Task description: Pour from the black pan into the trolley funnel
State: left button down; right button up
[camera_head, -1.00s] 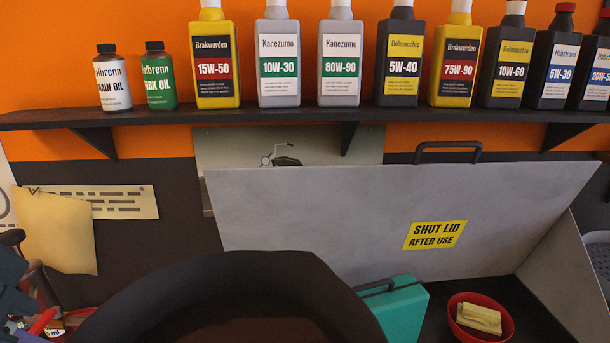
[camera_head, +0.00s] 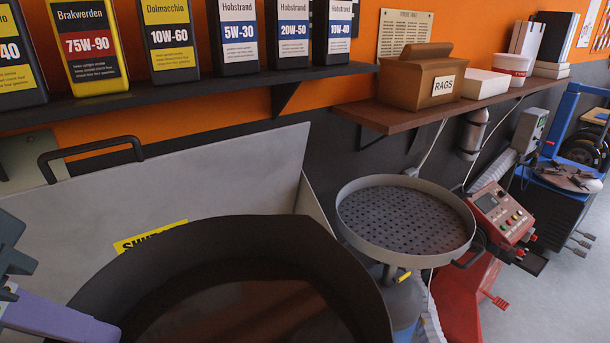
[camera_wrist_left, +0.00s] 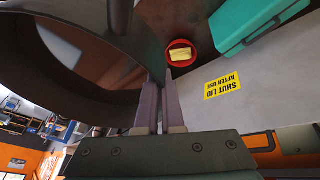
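The black pan (camera_head: 330,262) fills the lower middle of the head view, close to the camera, with dark brown liquid (camera_head: 245,315) inside. My left gripper (camera_head: 85,325) is at the pan's left side. In the left wrist view its two purple fingers (camera_wrist_left: 160,92) are closed on the wall of the pan (camera_wrist_left: 125,55). The trolley funnel (camera_head: 405,214) is a round grey dish with a perforated plate, right of and beyond the pan and apart from it. The funnel's blue trolley (camera_head: 403,300) is partly hidden by the pan. My right gripper is not in view.
A grey raised lid (camera_head: 225,180) with a yellow label stands behind the pan. A bottle shelf (camera_head: 180,95) and a brown shelf (camera_head: 440,108) with a rags box (camera_head: 422,80) run above. A red machine (camera_head: 500,215) stands right of the funnel. Grey floor (camera_head: 560,290) is clear.

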aim_at(403, 221)
jog(key=i+l+z, duration=0.55)
jog(key=z, duration=0.25)
jog(key=i+l+z, duration=0.1)
jog(key=i+z, duration=0.45)
jog(key=i, duration=2.2)
jog(key=i+u, duration=0.15)
jog(key=i, duration=0.25)
jog(key=i+l+u, duration=0.2)
jog(key=i, duration=0.25)
jog(key=i+l+u, duration=0.15)
jog(key=i, duration=0.25)
